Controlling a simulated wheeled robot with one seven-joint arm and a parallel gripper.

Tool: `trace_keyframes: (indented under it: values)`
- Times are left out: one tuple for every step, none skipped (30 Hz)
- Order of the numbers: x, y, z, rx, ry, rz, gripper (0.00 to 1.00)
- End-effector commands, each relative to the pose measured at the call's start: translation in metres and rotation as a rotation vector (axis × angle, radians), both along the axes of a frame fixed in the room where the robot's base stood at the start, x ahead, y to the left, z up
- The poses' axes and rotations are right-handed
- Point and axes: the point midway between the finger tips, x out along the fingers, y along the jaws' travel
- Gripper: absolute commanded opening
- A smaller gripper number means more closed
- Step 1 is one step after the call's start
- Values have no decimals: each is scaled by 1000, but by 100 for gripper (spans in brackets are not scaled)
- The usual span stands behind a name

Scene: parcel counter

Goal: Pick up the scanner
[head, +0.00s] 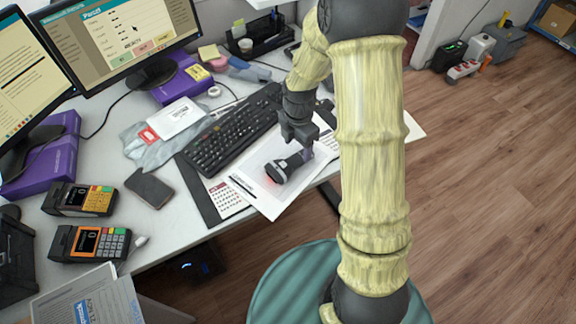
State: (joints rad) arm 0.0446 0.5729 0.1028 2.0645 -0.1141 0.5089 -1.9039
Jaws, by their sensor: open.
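My arm hides part of the desk to the right.
A black keyboard (234,130) lies left of the scanner. Two monitors (120,32) stand at the back. A teal round seat (290,285) is below the desk's front edge.

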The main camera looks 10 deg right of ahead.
Motion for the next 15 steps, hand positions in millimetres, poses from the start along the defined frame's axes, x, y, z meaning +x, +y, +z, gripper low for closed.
trace_keyframes:
  values:
    - [0, 0, 0, 0, 0, 0, 64]
    - [0, 0, 0, 0, 0, 1, 64]
    - [0, 0, 0, 0, 0, 1, 64]
    - [0, 0, 0, 0, 0, 1, 64]
    - [0, 0, 0, 0, 0, 1, 64]
    - [0, 0, -2, 0, 0, 2, 64]
    - [0, 0, -4, 0, 0, 2, 64]
    - [0, 0, -6, 0, 1, 2, 64]
    - [0, -1, -11, 0, 2, 2, 64]
    - [0, -1, -15, 0, 4, 3, 64]
    - [0, -3, -20, -1, 4, 4, 64]
    - [1, -4, -26, 0, 3, 3, 64]
    - [1, -4, -31, 0, 4, 3, 64]
    - [1, -5, -35, 0, 4, 4, 64]
    - [1, -4, -41, 0, 4, 5, 64]
